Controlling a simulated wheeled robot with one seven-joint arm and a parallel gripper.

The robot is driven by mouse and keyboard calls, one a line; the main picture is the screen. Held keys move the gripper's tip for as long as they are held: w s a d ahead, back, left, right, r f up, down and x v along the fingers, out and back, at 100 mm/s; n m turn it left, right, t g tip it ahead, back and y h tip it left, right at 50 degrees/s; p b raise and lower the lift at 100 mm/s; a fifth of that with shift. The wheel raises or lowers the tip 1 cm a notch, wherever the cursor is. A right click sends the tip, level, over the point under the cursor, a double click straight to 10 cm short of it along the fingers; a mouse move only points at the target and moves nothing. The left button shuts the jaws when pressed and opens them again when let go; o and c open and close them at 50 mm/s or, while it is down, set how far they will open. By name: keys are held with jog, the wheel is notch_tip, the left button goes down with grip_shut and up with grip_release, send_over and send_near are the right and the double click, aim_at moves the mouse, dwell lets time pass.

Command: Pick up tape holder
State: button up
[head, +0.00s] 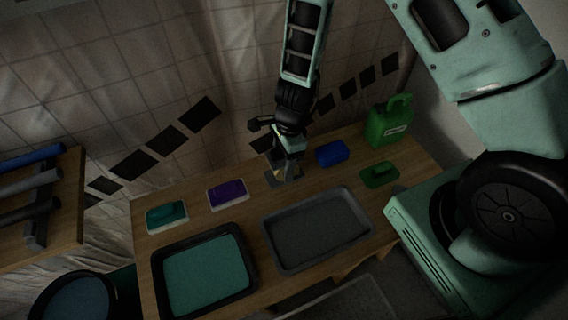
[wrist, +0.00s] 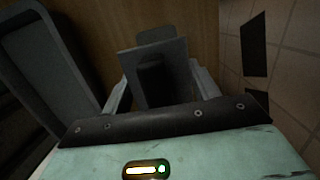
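A grey flat piece with a dark upright block (wrist: 152,82) shows between the fingers in the wrist view; I take it for the tape holder, but cannot be sure. In the head view a small grey thing (head: 292,184) lies on the table under my gripper, largely hidden. My gripper (head: 284,172) points down at the back middle of the table. In the wrist view its two fingers (wrist: 160,88) stand wide apart, one on each side of the dark block, with gaps between. It looks open.
The wooden table (head: 250,213) also bears a teal block (head: 167,215), a purple block (head: 228,193), a blue block (head: 332,153), a green block (head: 379,174) and a green jug (head: 390,124). A grey tray (head: 318,230) and a black tray with teal contents (head: 205,275) lie in front.

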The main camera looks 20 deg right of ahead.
jog(key=shift+c, duration=1.4)
notch_tip(320, 180, up, 9)
jog(key=shift+f+p, duration=0.15)
jog(key=shift+p, duration=0.85)
jog(key=shift+r, duration=0.7)
jog(key=o, duration=0.4)
jog(key=shift+c, duration=0.5)
